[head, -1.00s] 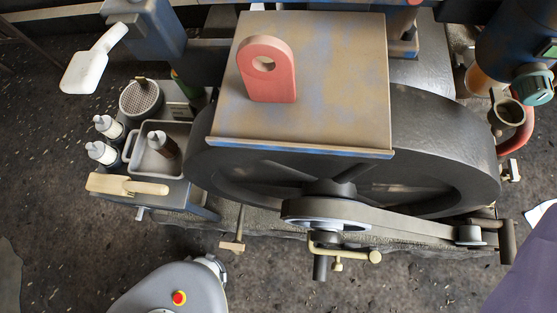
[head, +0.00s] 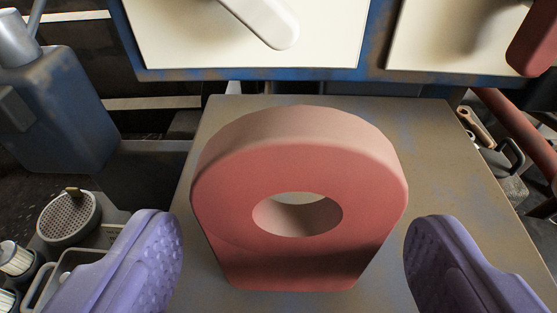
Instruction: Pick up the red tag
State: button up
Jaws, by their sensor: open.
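The red tag (head: 225,215) is a thick upright plate with a rounded top and a round hole through it. It stands on the flat, worn metal top (head: 440,150) of the engine's housing and fills the middle of the view. My gripper (head: 292,255) is open, with one purple padded finger to the left of the tag and the other to its right. Gaps show between both fingers and the tag in the picture. How far the fingertips are from the tag in depth is hard to tell.
Behind the housing top is a blue-framed panel with pale faces (head: 330,40), a white lever (head: 268,20) and a dark red part (head: 535,40). At left are a blue block (head: 60,110), a round mesh-topped can (head: 68,217) and a tray with bottles. Red piping runs at right.

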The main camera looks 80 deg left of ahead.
jog(key=shift+x, duration=1.25)
jog(key=shift+d, duration=0.1)
jog(key=shift+c, duration=0.2)
jog(key=c, duration=1)
